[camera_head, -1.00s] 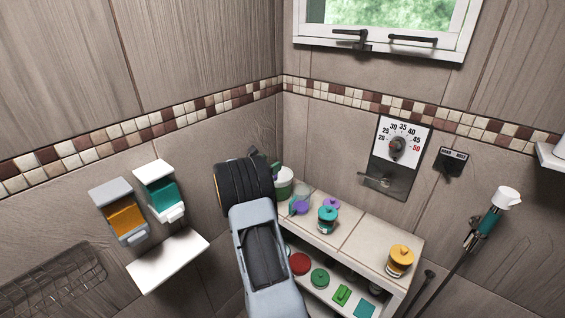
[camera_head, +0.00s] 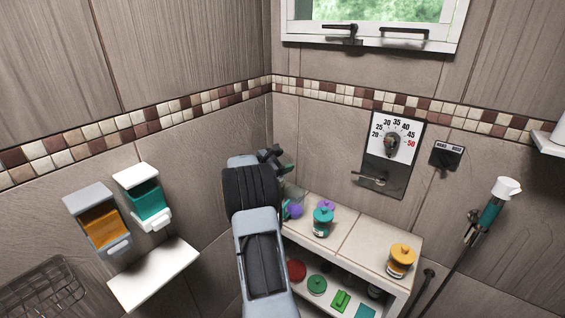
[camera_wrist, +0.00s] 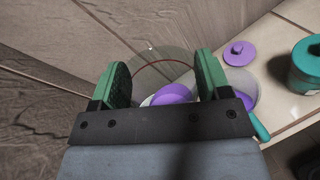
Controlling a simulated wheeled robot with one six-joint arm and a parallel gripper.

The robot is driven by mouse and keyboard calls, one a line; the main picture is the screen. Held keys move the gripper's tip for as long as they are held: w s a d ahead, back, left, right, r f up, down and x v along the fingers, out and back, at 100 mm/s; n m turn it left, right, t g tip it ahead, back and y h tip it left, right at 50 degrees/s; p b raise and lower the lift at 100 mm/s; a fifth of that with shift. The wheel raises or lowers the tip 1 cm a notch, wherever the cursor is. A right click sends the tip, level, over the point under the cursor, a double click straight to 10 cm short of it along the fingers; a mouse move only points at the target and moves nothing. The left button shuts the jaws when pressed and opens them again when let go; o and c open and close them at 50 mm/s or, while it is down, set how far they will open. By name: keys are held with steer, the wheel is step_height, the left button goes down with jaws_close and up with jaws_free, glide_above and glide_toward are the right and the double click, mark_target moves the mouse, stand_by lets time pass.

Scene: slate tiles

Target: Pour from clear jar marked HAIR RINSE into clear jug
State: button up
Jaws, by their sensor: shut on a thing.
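My gripper (camera_wrist: 155,82) has its green fingers shut on a clear round vessel (camera_wrist: 150,50) with a thin red ring, seen from above in the wrist view. Purple shows between and below the fingers; no label can be read, so I take this as the clear jar. Just right of it, partly behind the right finger, is another clear vessel with purple in it (camera_wrist: 242,88) and a teal handle, likely the clear jug. In the head view its purple (camera_head: 295,211) shows at the bench's left end, beside my gripper (camera_head: 272,158). Whether the two vessels touch cannot be told.
A purple lid (camera_wrist: 239,52) lies on the tiled bench (camera_head: 352,238), near a teal-lidded jar (camera_head: 323,221). An orange-lidded jar (camera_head: 401,260) stands at the right end. Walls close in behind and left. The bench between the jars is clear.

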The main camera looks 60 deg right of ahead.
steer(key=shift+f+m+b, duration=0.6)
steer(key=shift+f+b, duration=0.15)
steer(key=shift+b, duration=0.1)
steer(key=shift+s+f+m+t+y+b, duration=0.15)
steer(key=shift+f+m+t+y+b, duration=0.15)
steer(key=shift+f+m+t+b, duration=0.4)
steer(key=shift+s+f+m+t+y+b, duration=0.1)
steer(key=shift+s+m+t+y+b, duration=0.15)
steer(key=shift+m+b, duration=0.45)
steer(key=shift+s+f+m+t+y+b, duration=0.15)
steer(key=shift+m+t+b, duration=0.3)
steer(key=shift+b, duration=0.45)
steer(key=shift+s+f+m+t+b, duration=0.1)
steer(key=shift+s+m+t+b, duration=0.2)
steer(key=shift+m+b, duration=0.4)
steer(key=shift+s+m+t+b, duration=0.15)
steer(key=shift+m+t+b, duration=0.15)
steer(key=shift+m+b, duration=0.35)
steer(key=shift+s+d+b, duration=0.1)
steer(key=shift+b, duration=0.4)
steer(key=shift+s+r+m+t+y+b, duration=0.15)
steer(key=shift+s+m+t+b, duration=0.45)
steer(key=shift+b, duration=1.25)
steer(key=shift+s+r+m+t+y+b, duration=0.15)
steer(key=shift+m+t+b, duration=0.75)
steer(key=shift+b, duration=0.9)
